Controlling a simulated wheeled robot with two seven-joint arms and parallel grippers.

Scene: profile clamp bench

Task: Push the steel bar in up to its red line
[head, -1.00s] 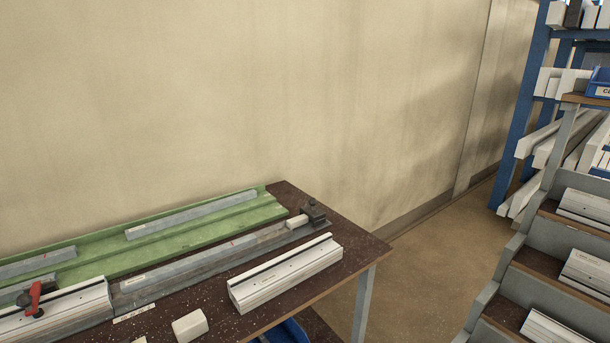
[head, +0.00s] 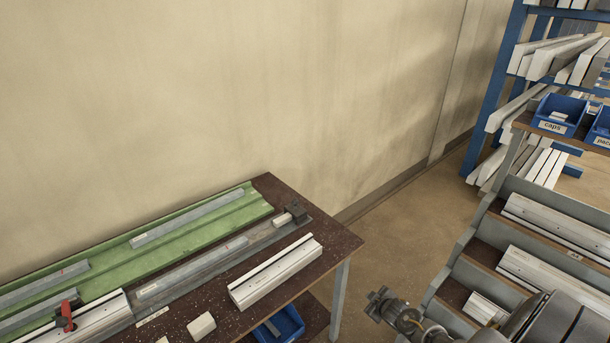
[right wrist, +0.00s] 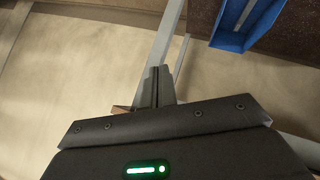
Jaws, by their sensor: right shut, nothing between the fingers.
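In the head view a grey steel bar (head: 190,269) lies in a grey channel on the bench, in line with the white profile (head: 95,318) at its left. Whether the bar's left end is inside the profile is too small to tell, and I cannot make out its red line. A red-handled clamp (head: 67,316) sits on the profile. My right gripper (head: 377,300) is off the bench's right side, apart from the bar. In the right wrist view its fingers (right wrist: 156,87) are shut and empty. My left gripper is not in view.
More grey bars (head: 187,220) lie on a green tray (head: 225,214) at the back of the bench. A loose white profile (head: 275,272) and a white block (head: 201,325) lie in front. A blue bin (head: 280,325) is below. A stepped rack (head: 470,253) stands at the right.

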